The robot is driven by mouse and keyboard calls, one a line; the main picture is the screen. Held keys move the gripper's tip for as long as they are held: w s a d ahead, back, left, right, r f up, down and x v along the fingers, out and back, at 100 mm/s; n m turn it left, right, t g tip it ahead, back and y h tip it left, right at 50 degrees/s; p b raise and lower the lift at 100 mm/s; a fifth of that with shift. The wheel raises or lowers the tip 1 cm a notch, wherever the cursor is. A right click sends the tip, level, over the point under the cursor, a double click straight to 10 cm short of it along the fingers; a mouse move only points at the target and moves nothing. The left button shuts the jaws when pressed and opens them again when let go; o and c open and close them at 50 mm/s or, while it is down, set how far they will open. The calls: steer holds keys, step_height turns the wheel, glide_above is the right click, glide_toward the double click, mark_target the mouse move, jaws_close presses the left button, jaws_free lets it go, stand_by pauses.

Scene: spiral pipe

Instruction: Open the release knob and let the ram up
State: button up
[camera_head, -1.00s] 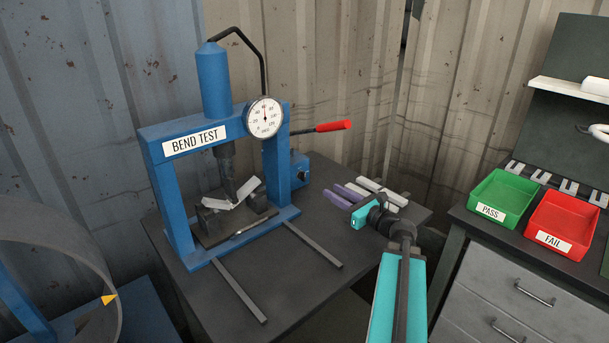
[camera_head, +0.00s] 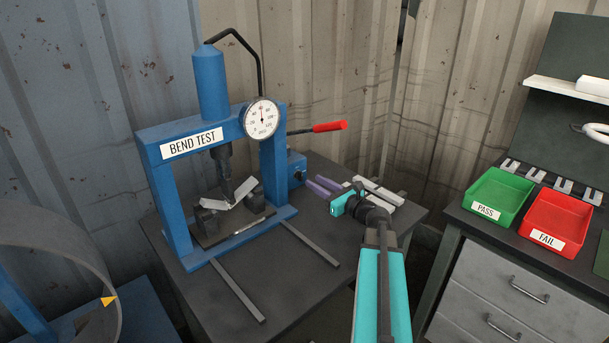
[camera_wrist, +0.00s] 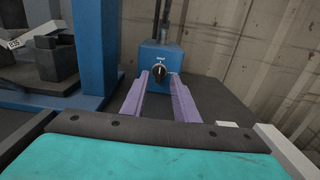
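The release knob is a small black knob (camera_wrist: 159,72) on the front of the blue pump box (camera_wrist: 161,62); the box also shows in the head view (camera_head: 297,170), at the right of the press. My gripper (camera_head: 317,184) has two purple fingers, spread open with nothing between them. In the wrist view its fingertips (camera_wrist: 158,78) point at the box, one either side of the knob; I cannot tell whether they touch it. The dark ram (camera_head: 225,165) is down on a bent metal strip (camera_head: 241,192), a V shape over dark supports.
The blue press frame (camera_head: 165,205) stands left of my gripper. A red-handled lever (camera_head: 329,127) sticks out above the box. Pale bars (camera_head: 384,190) lie on the table (camera_head: 300,275) close to my gripper's right. Green and red trays stand on the right bench.

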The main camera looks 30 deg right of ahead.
mark_target(302, 174)
steer(key=shift+w+a+p, duration=0.25)
steer(key=shift+w+p, duration=0.05)
steer(key=shift+w, duration=1.4)
steer(key=shift+w+a+p, duration=0.2)
steer(key=shift+w+p, duration=0.1)
steer(key=shift+w, duration=1.4)
steer(key=shift+c, duration=0.2)
jaws_close()
